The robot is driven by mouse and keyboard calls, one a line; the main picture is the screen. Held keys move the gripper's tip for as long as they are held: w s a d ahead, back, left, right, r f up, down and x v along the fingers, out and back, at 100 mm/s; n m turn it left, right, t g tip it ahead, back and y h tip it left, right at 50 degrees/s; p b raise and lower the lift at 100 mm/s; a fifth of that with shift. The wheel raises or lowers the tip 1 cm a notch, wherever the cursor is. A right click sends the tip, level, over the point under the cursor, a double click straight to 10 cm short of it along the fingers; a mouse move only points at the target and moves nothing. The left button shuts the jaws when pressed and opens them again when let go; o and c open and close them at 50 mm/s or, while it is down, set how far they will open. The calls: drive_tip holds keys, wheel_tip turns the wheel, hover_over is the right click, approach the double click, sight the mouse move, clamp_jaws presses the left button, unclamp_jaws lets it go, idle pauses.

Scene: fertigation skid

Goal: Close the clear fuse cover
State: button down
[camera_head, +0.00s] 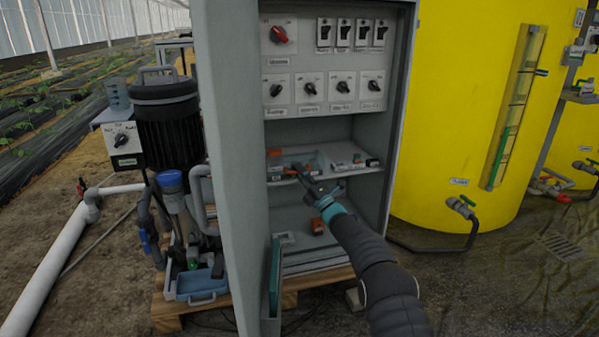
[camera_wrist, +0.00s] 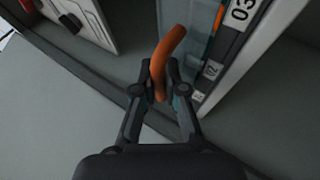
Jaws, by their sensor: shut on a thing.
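My gripper (camera_head: 301,172) reaches into the open grey cabinet at the fuse shelf. In the wrist view my gripper (camera_wrist: 162,85) is shut on a curved orange handle (camera_wrist: 169,45), which stands up between the fingertips. Behind the handle is a pale, see-through panel (camera_wrist: 199,22) that looks like the clear fuse cover. Its edges are hard to make out, and I cannot tell its exact tilt. In the head view my fingers and wrist hide part of the fuse row.
The cabinet's side wall (camera_head: 228,150) stands close on the left of my arm. Above are switch panels with rotary knobs (camera_head: 310,88) and a red knob (camera_head: 279,35). A loose orange-brown block (camera_head: 318,226) lies on the lower floor. A yellow tank (camera_head: 465,110) stands at right.

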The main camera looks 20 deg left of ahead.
drive_tip(key=c, duration=1.5)
unclamp_jaws()
drive_tip(key=shift+s+a+f+g, duration=0.1)
drive_tip(key=shift+s+a+g, duration=0.2)
drive_tip(key=shift+a, duration=0.05)
drive_tip(key=shift+s+a, duration=0.1)
drive_tip(key=shift+a, duration=0.1)
drive_tip(key=shift+w+d, duration=0.3)
drive_tip(key=shift+d, duration=0.15)
drive_tip(key=v, duration=1.2)
drive_tip(key=shift+s+a, duration=0.1)
drive_tip(key=shift+s, duration=0.05)
